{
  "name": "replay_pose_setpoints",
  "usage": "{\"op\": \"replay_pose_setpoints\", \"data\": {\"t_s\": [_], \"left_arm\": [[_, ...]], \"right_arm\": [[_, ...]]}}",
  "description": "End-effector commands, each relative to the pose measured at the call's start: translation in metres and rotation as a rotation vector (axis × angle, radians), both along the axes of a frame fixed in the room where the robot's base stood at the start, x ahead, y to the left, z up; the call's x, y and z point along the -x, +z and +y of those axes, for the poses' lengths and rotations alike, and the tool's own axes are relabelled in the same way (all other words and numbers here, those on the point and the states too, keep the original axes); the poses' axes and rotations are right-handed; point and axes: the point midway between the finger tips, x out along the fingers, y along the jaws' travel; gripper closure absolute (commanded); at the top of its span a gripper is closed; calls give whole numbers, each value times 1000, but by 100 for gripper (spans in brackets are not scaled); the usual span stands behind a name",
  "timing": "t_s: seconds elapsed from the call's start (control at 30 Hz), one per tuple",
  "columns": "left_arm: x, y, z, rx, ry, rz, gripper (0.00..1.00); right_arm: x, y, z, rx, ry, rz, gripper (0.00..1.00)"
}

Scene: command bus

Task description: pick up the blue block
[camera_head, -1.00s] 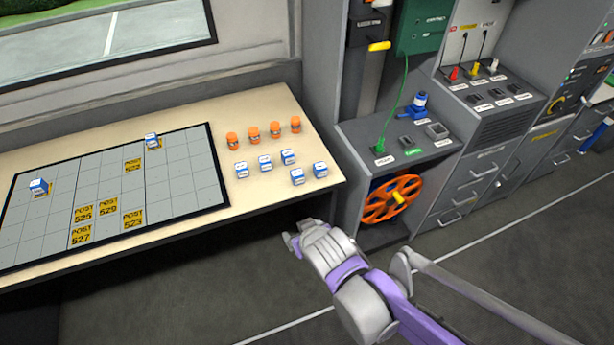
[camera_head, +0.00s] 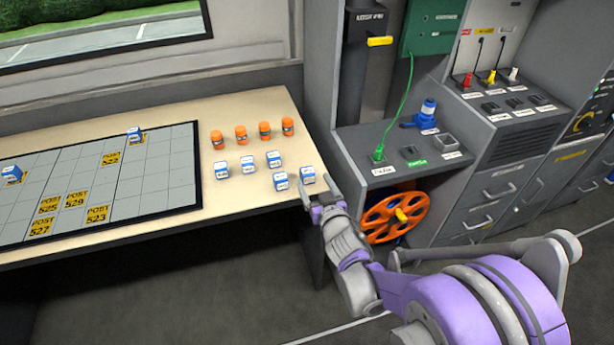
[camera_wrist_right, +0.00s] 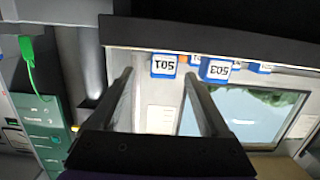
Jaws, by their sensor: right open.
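My left gripper is not in view.
A grey cabinet (camera_head: 345,150) with an orange reel (camera_head: 385,222) stands at right.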

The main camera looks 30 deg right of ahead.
Motion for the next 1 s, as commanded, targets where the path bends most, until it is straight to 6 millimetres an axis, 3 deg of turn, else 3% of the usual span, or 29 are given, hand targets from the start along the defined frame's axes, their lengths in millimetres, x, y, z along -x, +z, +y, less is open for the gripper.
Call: {"op": "replay_pose_setpoints", "data": {"t_s": [0.5, 0.77, 1.0], "left_arm": [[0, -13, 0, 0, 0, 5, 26], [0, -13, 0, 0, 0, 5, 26], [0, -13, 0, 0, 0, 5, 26]], "right_arm": [[-48, -12, -6, 0, -1, 2, 19], [-51, -12, -7, 0, 0, 2, 19], [-51, -12, -7, 0, 0, 2, 59]]}}
